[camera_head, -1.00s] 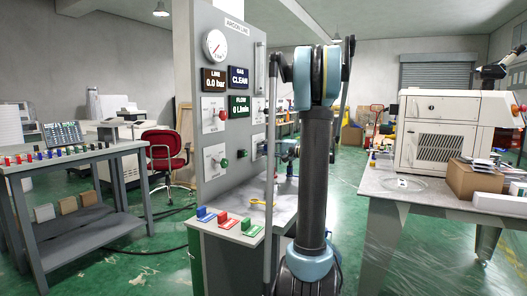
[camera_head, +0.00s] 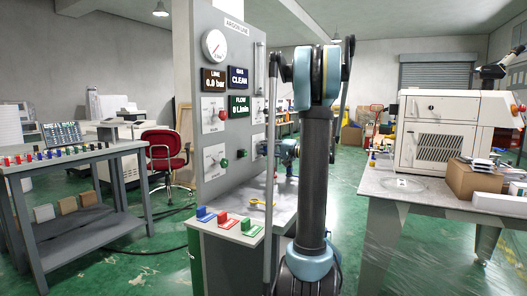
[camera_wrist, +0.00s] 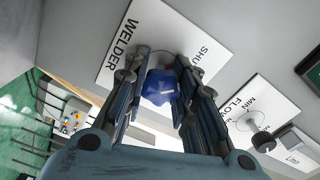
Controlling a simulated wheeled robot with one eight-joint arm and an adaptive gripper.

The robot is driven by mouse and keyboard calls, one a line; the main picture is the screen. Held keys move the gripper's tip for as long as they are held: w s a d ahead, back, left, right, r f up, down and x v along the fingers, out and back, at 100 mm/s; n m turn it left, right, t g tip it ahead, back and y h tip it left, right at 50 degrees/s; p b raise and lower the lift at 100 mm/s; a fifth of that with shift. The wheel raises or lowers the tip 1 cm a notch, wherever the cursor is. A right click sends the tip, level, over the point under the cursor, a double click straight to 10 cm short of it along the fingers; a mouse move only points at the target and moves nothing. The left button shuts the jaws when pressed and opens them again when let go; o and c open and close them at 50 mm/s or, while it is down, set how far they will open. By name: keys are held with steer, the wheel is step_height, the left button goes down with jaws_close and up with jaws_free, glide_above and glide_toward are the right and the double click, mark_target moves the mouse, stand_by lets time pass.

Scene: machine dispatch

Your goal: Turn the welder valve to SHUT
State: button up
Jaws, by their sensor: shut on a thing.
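The welder valve (camera_wrist: 160,88) is a blue knob on a white plate (camera_wrist: 122,60) marked WELDER. The SHUT label (camera_wrist: 203,62) is at the plate's right side in the wrist view, its end partly covered by a finger. My gripper (camera_wrist: 161,76) is shut on the blue knob, one finger on each side. A small light mark shows on the knob's face; which label it points to I cannot tell. In the head view my wrist (camera_head: 287,149) is at the grey panel (camera_head: 243,60), and my arm hides the valve there.
The panel also bears a gauge (camera_head: 214,45), displays reading 0.0 bar, CLEAN and 0 L/min, a red knob (camera_head: 222,115) and a green knob (camera_head: 241,153). A MIN FLOW knob (camera_wrist: 263,141) is near my right finger. Coloured blocks lie on the ledge below.

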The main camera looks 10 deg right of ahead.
steer(key=o, duration=1.1)
steer(key=shift+f, duration=0.25)
steer(key=shift+o, duration=0.2)
steer(key=shift+r, duration=0.1)
steer(key=shift+v, duration=6)
